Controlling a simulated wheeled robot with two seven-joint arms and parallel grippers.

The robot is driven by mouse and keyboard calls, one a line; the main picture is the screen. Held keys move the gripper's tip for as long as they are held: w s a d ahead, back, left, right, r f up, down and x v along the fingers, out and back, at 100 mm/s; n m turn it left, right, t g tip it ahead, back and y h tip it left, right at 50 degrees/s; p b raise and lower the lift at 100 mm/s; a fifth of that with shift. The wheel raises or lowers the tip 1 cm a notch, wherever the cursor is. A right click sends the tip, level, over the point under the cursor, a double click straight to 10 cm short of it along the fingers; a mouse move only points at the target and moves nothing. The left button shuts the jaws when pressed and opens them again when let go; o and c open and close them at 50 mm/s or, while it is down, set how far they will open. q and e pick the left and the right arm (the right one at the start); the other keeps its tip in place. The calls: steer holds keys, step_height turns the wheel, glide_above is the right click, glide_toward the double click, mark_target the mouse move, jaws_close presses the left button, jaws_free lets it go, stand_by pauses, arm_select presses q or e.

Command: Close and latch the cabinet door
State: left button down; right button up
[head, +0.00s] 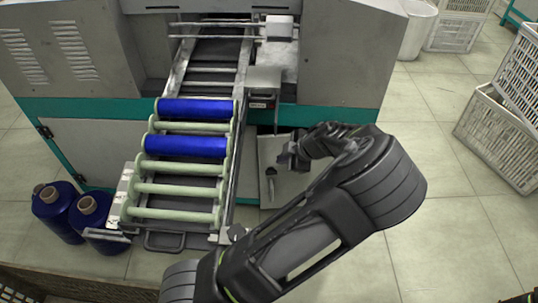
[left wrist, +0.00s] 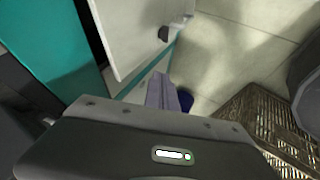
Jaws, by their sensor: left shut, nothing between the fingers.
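The cabinet door (head: 263,187) is a pale panel low on the front of the grey and teal machine, right of the roller chute. It bears a dark latch handle (head: 270,173). In the left wrist view the door (left wrist: 130,35) stands ajar, with a dark gap between it and the teal frame (left wrist: 60,45); its handle (left wrist: 164,34) shows too. My left gripper (head: 287,157) is shut and empty, in front of the door and close to the handle. Its fingers (left wrist: 163,92) point toward the door's lower part; I cannot tell whether they touch it.
The roller chute (head: 180,190) with blue rolls (head: 187,146) juts out left of the door. Blue bobbins (head: 65,212) stand on the floor at left. White crates (head: 497,135) stand at far right. Tiled floor right of the machine is clear. A wicker basket (left wrist: 270,125) shows in the wrist view.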

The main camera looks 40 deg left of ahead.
arm_select(q)
steer(key=b, duration=0.2)
glide_toward(263, 158)
step_height(263, 158, down, 4)
steer(key=s, duration=0.3)
steer(key=shift+w+a+r, duration=0.2)
steer(key=shift+w+a, duration=0.8)
steer(key=shift+w, duration=0.25)
steer(key=shift+w+a, duration=0.35)
steer(key=shift+w, duration=0.05)
